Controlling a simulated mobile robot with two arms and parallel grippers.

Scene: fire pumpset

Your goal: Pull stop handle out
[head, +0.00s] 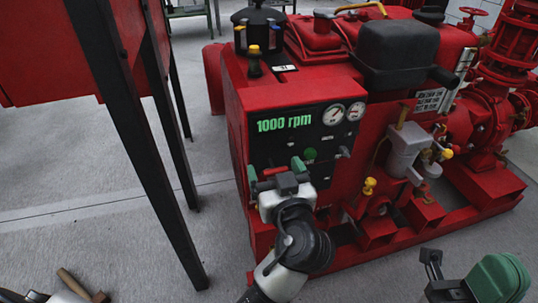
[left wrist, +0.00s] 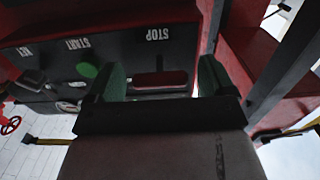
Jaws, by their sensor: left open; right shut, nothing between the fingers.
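The stop handle (left wrist: 160,78) is a red bar on the dark control panel, below the upside-down STOP label in the left wrist view. In the head view it is mostly hidden, with a bit of red showing at my left gripper (head: 275,172). My left gripper is open, its green fingertips on either side of the red bar in the left wrist view (left wrist: 161,84). Whether the fingers touch the bar cannot be told. My right gripper (head: 431,258) is shut and empty at the lower right, away from the panel.
The panel sits on the red pump engine (head: 240,90) and shows a green 1000 rpm display (head: 284,124), two gauges (head: 333,114) and a green button (head: 310,154). Dark slanted legs (head: 140,130) stand left of the engine.

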